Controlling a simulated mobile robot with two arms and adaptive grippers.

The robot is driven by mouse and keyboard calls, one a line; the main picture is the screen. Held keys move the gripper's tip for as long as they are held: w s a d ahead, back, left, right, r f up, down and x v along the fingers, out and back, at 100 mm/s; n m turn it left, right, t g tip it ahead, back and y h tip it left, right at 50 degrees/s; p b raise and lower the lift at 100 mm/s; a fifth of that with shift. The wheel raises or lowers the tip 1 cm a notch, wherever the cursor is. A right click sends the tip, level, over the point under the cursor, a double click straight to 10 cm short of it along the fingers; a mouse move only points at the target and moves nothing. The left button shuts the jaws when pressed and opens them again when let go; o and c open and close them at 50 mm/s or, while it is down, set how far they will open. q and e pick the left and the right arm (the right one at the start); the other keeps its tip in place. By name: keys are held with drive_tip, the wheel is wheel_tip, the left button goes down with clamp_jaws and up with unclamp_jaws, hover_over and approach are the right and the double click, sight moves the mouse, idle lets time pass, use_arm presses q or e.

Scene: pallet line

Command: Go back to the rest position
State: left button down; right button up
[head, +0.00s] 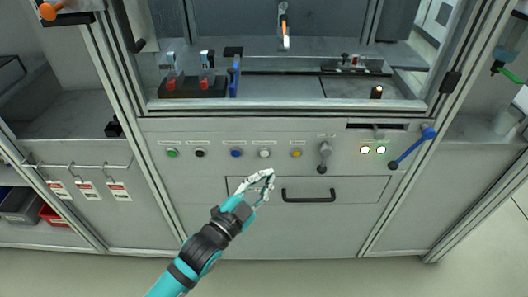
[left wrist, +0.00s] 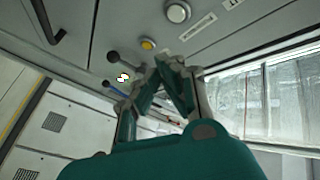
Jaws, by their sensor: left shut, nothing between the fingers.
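My left gripper (head: 262,184) is shut and empty in the head view, in front of the grey cabinet front. It is below the white button (head: 264,153) and left of the black drawer handle (head: 308,196). The left wrist view shows its fingers (left wrist: 165,68) closed together at the tips, with the panel beyond them. I see a gap between the fingertips and the panel but cannot tell how wide it is. My right gripper is not in view.
The panel has a row of buttons, including green (head: 172,153), blue (head: 236,153) and yellow (head: 296,152). A grey lever (head: 324,152) and a blue-handled lever (head: 412,148) stick out at the right. Red bins (head: 52,216) sit at the lower left. The floor in front is clear.

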use_arm(q)
drive_tip(key=shift+f, duration=0.1)
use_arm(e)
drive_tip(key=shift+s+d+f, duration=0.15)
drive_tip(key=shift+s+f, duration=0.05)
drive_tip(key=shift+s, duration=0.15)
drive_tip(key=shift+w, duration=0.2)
